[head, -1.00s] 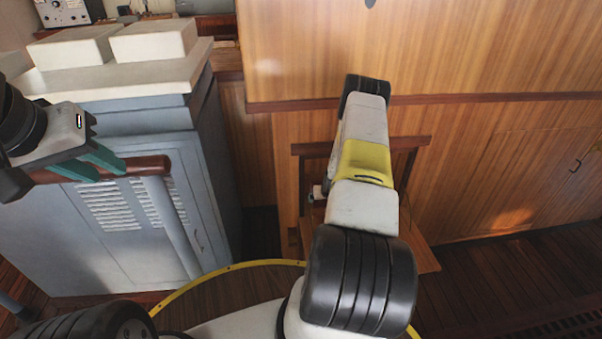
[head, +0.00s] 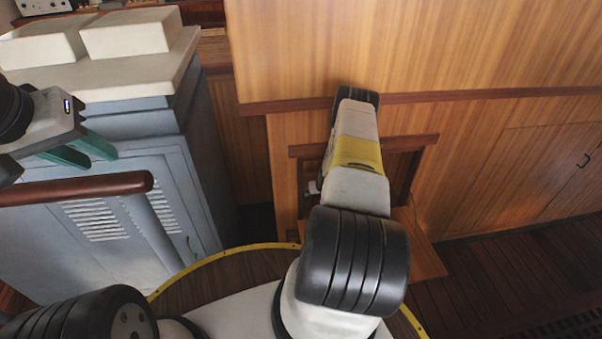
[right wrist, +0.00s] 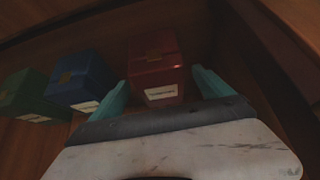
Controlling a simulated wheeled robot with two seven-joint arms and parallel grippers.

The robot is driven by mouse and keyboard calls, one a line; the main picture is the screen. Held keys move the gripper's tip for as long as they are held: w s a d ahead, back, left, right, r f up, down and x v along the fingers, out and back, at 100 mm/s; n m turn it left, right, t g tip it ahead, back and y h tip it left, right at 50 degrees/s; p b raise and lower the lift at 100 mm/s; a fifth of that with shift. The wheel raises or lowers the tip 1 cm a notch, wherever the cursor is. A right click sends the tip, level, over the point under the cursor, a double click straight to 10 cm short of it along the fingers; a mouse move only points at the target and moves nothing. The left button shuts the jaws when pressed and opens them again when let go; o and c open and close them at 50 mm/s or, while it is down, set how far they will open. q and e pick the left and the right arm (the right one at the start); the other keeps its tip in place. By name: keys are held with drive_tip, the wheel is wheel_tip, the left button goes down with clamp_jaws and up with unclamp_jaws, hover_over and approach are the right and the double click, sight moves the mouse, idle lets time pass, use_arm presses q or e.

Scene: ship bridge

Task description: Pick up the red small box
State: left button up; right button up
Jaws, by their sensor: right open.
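The red small box (right wrist: 155,65) shows in the right wrist view, with a pale label on its near face. It sits in a dim wooden space between and just ahead of the fingertips of my right gripper (right wrist: 160,88). That gripper is open, one teal finger on each side of the box; contact cannot be told. In the head view my right arm reaches toward a wooden opening, and its gripper and the red box are hidden there. My left gripper (head: 85,150) shows teal fingers, apart and empty, above a brown handrail.
In the right wrist view a blue box (right wrist: 80,80) and a green box (right wrist: 32,95) stand left of the red one. In the head view a grey cabinet (head: 100,250) and the wooden handrail (head: 80,188) are at left. Wood panelling (head: 420,50) fills the right.

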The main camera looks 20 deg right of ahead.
drive_tip(key=x, duration=0.4)
drive_tip(key=shift+w+d, duration=0.1)
drive_tip(key=shift+w, duration=0.05)
drive_tip(key=c, duration=1.8)
